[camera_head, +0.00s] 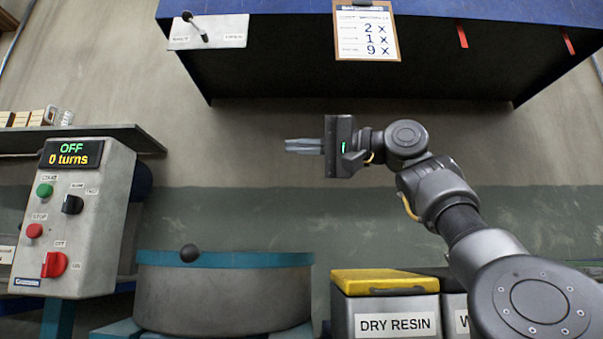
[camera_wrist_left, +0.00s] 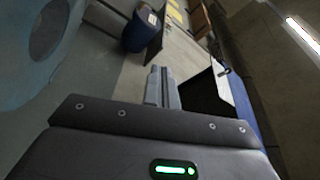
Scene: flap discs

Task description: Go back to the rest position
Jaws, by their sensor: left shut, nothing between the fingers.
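My left gripper (camera_head: 290,146) is raised in front of the wall, in the middle of the head view. Its arm enters that view from the lower right. Its fingers point left and lie together, with nothing between them. The same shut fingers show in the left wrist view (camera_wrist_left: 161,87), pointing away from the camera. The gripper touches nothing. My right gripper is in neither view.
A control box (camera_head: 88,218) reading "OFF 0 turns" stands left. A round drum with a blue rim (camera_head: 225,297) is below the gripper, beside a yellow-lidded DRY RESIN bin (camera_head: 385,283). A blue hood (camera_head: 270,75) with a clipboard (camera_head: 367,32) hangs above.

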